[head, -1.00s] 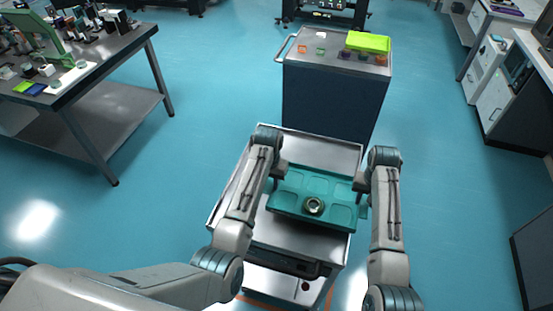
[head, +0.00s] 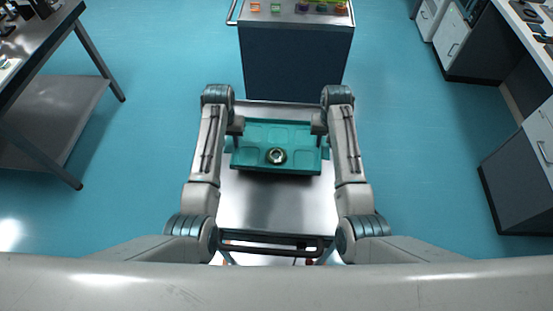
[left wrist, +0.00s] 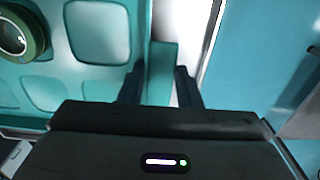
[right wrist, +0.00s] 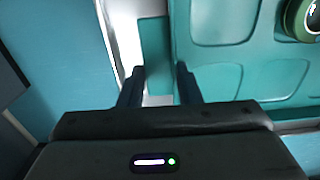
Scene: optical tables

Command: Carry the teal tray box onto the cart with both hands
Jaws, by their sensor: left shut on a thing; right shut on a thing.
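The teal tray box (head: 257,132) lies level between my two grippers, above a silver top (head: 275,205). I cannot tell whether it touches that top. It has shallow compartments and bears a round green-rimmed part (head: 276,156) near its front middle. My left gripper (head: 236,139) is shut on the tray's left side, and the left wrist view shows a teal tab (left wrist: 160,72) between its fingers. My right gripper (head: 318,139) is shut on the right side, with a matching tab (right wrist: 156,72) between its fingers. The fingertips are partly hidden in the head view.
A dark-sided cart (head: 293,60) with a side handle stands beyond the silver top, with small colored items and part of a lime tray (head: 325,3) on it. A dark table (head: 40,35) stands at left, white cabinets (head: 450,40) at right. Blue floor is clear on both sides.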

